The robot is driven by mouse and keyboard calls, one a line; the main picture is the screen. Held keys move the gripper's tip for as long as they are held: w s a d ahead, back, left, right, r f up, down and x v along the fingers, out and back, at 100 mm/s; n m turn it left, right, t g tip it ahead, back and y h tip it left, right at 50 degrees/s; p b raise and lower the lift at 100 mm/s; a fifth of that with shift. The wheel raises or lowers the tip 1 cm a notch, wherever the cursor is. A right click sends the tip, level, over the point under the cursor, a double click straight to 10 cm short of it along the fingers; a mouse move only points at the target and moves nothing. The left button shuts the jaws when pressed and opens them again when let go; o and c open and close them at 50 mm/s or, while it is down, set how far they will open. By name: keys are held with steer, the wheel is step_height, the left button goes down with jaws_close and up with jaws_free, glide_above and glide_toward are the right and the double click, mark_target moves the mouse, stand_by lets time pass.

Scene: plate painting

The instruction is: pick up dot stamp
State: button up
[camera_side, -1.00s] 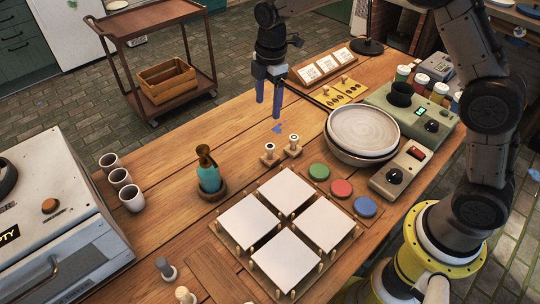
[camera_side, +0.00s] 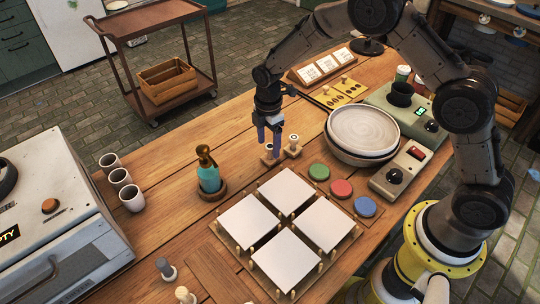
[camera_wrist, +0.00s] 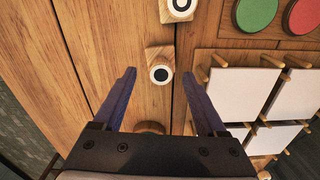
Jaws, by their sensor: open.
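Two small stamps with wooden bases and round black-and-white tops stand side by side on the table, a left one (camera_side: 269,158) and a right one (camera_side: 293,146). I cannot tell from the marks which is the dot stamp. My gripper (camera_side: 269,147) points down, open and empty, close over the left stamp and partly hiding it. In the wrist view one stamp (camera_wrist: 160,74) appears between my fingertips (camera_wrist: 158,76), and the other stamp (camera_wrist: 180,7) lies beyond, at the top edge. I cannot tell whether the fingers touch the near stamp.
White plates (camera_side: 285,262) on pegs lie in front. Green (camera_side: 319,172), red (camera_side: 341,188) and blue (camera_side: 365,206) pads and a bowl (camera_side: 362,132) are to the right. Bare table lies between the bottle and stamps.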

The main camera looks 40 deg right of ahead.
mark_target(269, 146)
step_height(269, 146, down, 3)
steer(key=shift+f, duration=0.2)
jaws_close()
stand_by(0.3)
steer(key=shift+r, duration=0.45)
step_height(269, 146, up, 2)
steer(key=shift+r, duration=0.2)
steer(key=s+d+r, duration=0.2)
steer(key=s+r, duration=0.7)
steer(key=s, duration=0.5)
steer(key=shift+r, duration=0.4)
